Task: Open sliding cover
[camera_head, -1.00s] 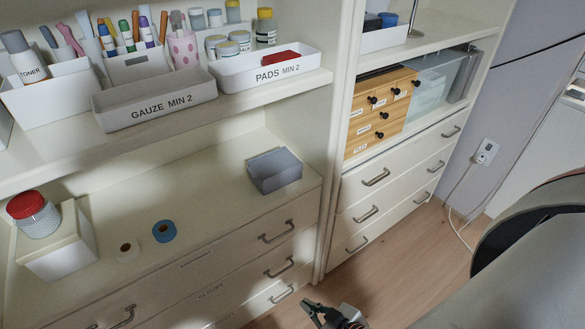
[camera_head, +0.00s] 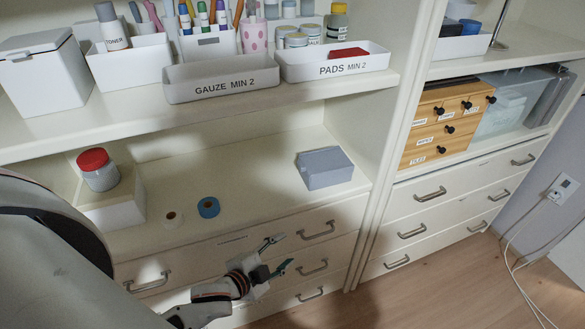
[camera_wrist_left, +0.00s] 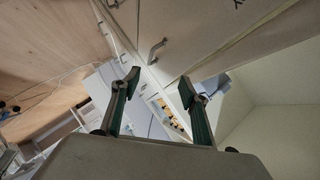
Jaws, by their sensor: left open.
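A small grey box (camera_head: 325,168) with a flat top sits at the right end of the lower shelf. A translucent bluish case (camera_head: 507,100) stands in the right cabinet; I cannot tell which of these carries the sliding cover. My left gripper (camera_head: 278,254) is open and empty, in front of the drawers, below and left of the grey box and apart from it. In the left wrist view, its two fingers (camera_wrist_left: 159,80) are spread with nothing between them. A grey-blue piece, likely the grey box (camera_wrist_left: 212,86), shows behind the right finger. My right gripper is not in view.
A wooden drawer organiser (camera_head: 440,125) stands left of the case. Labelled bins (camera_head: 222,85) line the shelf above. The shelf before the grey box is clear.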

